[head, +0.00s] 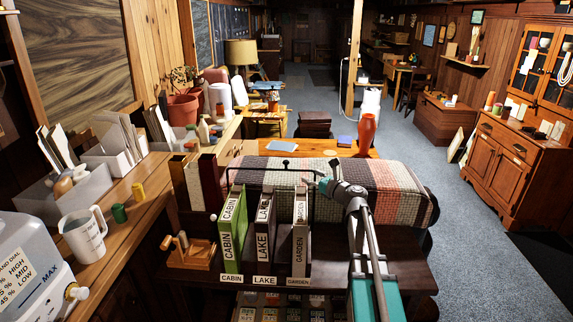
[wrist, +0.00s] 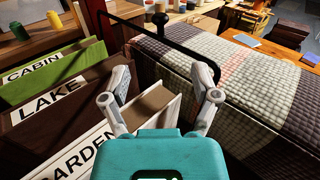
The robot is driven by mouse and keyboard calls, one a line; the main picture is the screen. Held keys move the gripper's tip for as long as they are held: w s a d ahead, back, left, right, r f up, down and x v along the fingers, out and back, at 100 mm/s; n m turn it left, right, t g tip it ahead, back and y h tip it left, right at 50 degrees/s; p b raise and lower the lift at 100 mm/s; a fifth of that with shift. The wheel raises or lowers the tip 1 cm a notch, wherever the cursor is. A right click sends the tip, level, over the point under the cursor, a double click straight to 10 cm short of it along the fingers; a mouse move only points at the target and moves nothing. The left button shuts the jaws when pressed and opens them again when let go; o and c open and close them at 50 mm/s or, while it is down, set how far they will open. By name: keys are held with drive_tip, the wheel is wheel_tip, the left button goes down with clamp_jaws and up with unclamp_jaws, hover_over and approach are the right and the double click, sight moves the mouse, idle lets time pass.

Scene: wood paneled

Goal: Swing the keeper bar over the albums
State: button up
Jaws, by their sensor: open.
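Three upright albums stand side by side on a dark shelf: green CABIN (head: 233,232), dark LAKE (head: 265,235) and pale GARDEN (head: 300,235). They also show in the wrist view, with GARDEN (wrist: 155,108) nearest my gripper. The thin black keeper bar (head: 258,168) runs across at the albums' far end, with a small dark knob on it. In the wrist view the bar (wrist: 188,48) crosses beyond my fingers and bends down near the right finger. My gripper (wrist: 163,80) is open and empty, above GARDEN's far end; it shows in the head view (head: 325,184) near the bar's right end.
A quilted blanket (head: 385,190) covers a raised surface just beyond and right of the albums. A small wooden piece with a handle (head: 188,250) sits left of CABIN. A jug (head: 84,235) and bins line the left counter.

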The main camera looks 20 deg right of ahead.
sight(289, 164)
drive_tip(key=x, duration=1.3)
drive_tip(key=shift+w+a, duration=0.15)
clamp_jaws()
